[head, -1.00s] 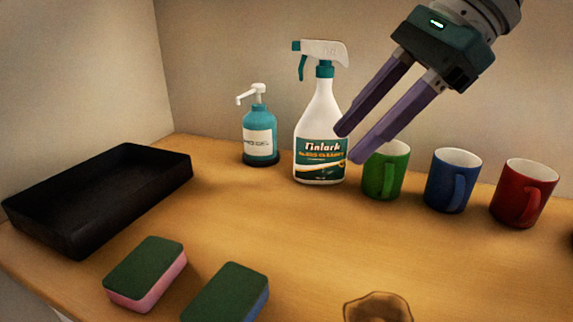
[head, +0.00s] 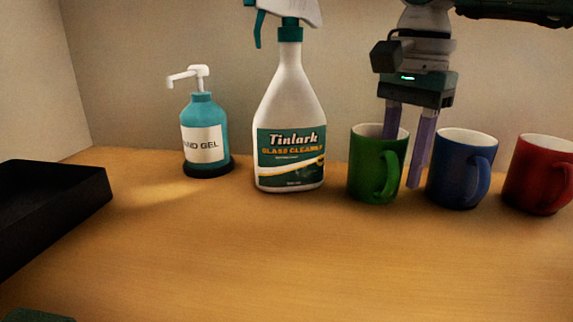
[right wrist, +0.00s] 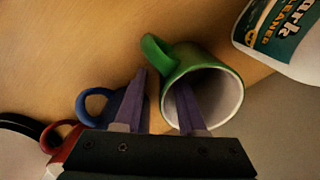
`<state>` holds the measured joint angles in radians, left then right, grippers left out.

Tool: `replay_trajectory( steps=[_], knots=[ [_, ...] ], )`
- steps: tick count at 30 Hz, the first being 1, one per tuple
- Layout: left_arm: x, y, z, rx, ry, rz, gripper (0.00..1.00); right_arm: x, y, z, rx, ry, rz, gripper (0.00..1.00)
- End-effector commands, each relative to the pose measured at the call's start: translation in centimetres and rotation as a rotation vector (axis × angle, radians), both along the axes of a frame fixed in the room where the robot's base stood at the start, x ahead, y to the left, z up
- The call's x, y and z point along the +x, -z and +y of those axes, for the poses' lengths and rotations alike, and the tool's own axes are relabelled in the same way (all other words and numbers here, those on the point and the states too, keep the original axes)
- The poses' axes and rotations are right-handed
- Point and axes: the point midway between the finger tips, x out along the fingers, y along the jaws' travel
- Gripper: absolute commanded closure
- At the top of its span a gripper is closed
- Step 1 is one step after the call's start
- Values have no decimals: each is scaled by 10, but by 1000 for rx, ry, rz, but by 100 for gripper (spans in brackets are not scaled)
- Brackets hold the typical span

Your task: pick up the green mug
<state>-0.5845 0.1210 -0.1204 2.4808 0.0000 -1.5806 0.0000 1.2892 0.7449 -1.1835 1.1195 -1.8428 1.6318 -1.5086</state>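The green mug (head: 365,178) stands upright on the table, its handle toward the front right in the head view. In the right wrist view the green mug (right wrist: 217,68) shows its white inside and its handle. My right gripper (head: 404,160) points down over the mug's right wall. One purple finger reaches inside the mug and the other is outside, between it and the blue mug. In the right wrist view the right gripper (right wrist: 162,80) is open, with a gap between the fingers and the mug wall between them.
A blue mug (head: 455,172) stands close to the outer finger, with a red mug (head: 537,175) farther right. A spray bottle (head: 290,120) and hand gel bottle (head: 205,130) stand left. A black tray (head: 50,205) is far left. The table's middle is clear.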

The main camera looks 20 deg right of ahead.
Motion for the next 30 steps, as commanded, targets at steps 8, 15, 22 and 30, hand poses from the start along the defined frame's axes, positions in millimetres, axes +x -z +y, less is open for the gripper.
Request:
replay_trajectory(
  steps=[8,15,22,30],
  knots=[
    [1,1,-1,-3,-2,-4,50,1,15,1,0,-1,-2,60],
    [2,0,-1,-4,-2,-5,50,1,15,1,0,-1,-2,76],
    [2,0,-1,-3,-2,-5,50,1,15,1,0,-1,-2,100],
    [2,0,-1,-3,-2,-5,50,1,15,1,1,-1,-2,100]
  ],
)
